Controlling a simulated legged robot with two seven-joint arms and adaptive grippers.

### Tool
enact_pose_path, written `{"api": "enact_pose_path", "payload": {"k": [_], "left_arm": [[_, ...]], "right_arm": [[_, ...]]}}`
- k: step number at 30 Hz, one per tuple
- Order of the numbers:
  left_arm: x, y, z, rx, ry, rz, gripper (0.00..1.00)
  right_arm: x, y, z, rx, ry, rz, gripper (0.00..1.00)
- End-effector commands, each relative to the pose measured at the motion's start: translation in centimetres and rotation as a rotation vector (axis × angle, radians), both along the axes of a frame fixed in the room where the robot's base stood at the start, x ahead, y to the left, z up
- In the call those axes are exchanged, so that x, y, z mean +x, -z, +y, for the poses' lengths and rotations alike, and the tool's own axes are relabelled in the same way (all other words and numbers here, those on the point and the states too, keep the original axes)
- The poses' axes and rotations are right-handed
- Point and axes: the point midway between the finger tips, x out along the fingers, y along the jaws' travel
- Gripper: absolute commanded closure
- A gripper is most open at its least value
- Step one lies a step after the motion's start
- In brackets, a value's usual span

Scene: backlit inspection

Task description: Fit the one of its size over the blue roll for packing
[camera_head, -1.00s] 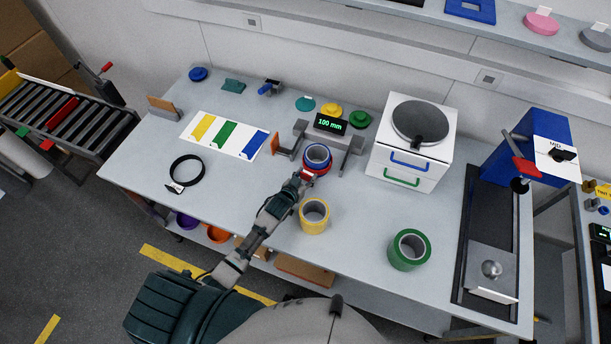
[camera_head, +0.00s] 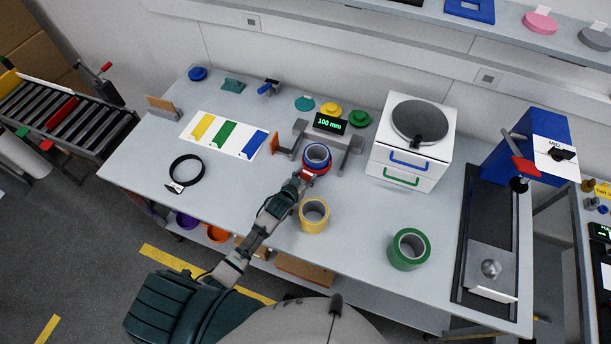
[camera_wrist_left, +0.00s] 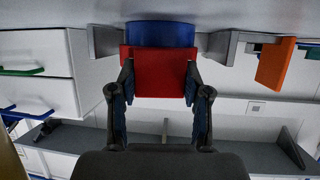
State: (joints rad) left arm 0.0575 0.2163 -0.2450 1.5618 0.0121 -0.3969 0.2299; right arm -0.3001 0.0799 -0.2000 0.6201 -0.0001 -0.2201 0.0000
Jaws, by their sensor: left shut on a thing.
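The blue roll (camera_head: 317,153) is at the grey measuring stand, its round opening facing up in the head view; it also shows in the left wrist view (camera_wrist_left: 160,33). A red sleeve-like piece (camera_wrist_left: 160,75) is right at the blue roll and overlaps it in both views. I cannot tell whether it is around the roll or only against it. My left gripper (camera_head: 306,176) is shut on the red piece, one finger on each side in the wrist view (camera_wrist_left: 160,95). My right gripper is not in view.
A yellow roll (camera_head: 314,228) and a green roll (camera_head: 424,254) stand nearer the front edge. A black ring (camera_head: 202,167) with a tag lies at left by the colour-striped sheet (camera_head: 212,144). The display (camera_head: 330,124) reads 100 mm. A white drawer unit (camera_head: 431,160) stands right.

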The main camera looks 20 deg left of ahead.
Motion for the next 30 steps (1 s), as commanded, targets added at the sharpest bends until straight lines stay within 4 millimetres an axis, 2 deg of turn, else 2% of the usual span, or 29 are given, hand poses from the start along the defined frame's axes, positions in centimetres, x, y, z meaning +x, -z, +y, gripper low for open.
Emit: {"api": "enact_pose_path", "payload": {"k": [8,9,12,23,26,30], "left_arm": [[0.0,-0.2,0.0,0.0,0.0,0.0,0.76],[0.0,-0.2,0.0,0.0,0.0,0.0,0.45],[0.0,-0.2,0.0,0.0,0.0,0.0,0.23],[0.0,-0.6,0.0,0.0,0.0,-0.001,0.23],[0.1,-1.9,0.0,0.0,0.0,-0.004,0.23],[0.1,-4.7,0.0,0.0,0.0,-0.004,0.23]], "right_arm": [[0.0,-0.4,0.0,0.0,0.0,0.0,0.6],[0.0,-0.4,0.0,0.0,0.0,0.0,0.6],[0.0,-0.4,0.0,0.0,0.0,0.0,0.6],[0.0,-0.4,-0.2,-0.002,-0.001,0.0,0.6],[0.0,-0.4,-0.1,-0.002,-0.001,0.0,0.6],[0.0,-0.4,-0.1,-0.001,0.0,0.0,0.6]]}}
